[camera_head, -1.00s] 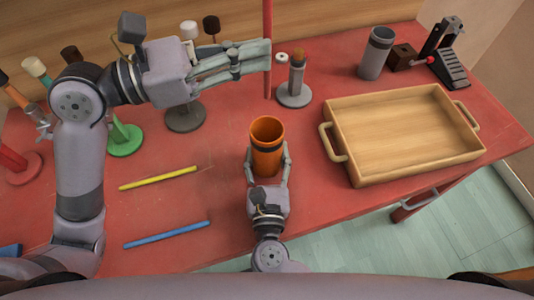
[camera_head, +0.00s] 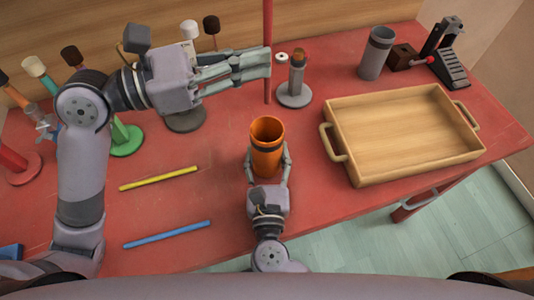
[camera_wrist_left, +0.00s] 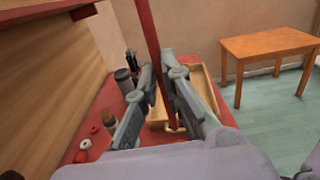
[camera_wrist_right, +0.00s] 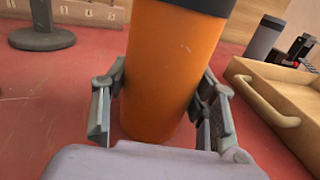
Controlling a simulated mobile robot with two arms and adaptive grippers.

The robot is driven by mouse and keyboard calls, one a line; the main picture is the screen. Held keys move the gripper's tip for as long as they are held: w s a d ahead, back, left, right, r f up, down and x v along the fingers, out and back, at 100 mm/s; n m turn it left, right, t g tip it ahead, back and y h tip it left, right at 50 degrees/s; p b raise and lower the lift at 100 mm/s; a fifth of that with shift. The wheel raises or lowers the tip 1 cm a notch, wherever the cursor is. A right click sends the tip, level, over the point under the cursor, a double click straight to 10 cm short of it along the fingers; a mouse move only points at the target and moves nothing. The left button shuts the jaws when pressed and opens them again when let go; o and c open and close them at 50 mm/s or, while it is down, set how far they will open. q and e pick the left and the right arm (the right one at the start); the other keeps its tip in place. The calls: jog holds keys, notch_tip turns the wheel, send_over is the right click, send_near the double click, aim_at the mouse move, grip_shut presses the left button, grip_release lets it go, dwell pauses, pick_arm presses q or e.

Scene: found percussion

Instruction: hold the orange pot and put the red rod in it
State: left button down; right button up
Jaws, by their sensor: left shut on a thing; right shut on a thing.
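The orange pot (camera_head: 267,134) stands upright on the red table, its open mouth up and a dark band below the rim. My right gripper (camera_head: 267,162) is shut around its lower part; the pot (camera_wrist_right: 168,75) fills the middle of the right wrist view between the fingers. My left gripper (camera_head: 262,62) is shut on the red rod (camera_head: 268,25), held upright above the table behind the pot. The rod (camera_wrist_left: 150,35) also shows between the fingers in the left wrist view. The rod's top is cut off by the head view's edge.
A wooden tray (camera_head: 340,156) with handles lies to the right. A grey stand (camera_head: 295,98) is behind the pot. A grey cup (camera_head: 376,54) stands at the back. A yellow rod (camera_head: 158,179) and a blue rod (camera_head: 167,234) lie at left.

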pick_arm(q)
notch_tip(320, 180, down, 12)
jog(key=shift+r, duration=0.15)
dwell(1.2)
jog(key=c, duration=2.1)
grip_release()
jog(key=shift+o, duration=0.3)
jog(key=o, duration=0.5)
jog(key=v, duration=1.2)
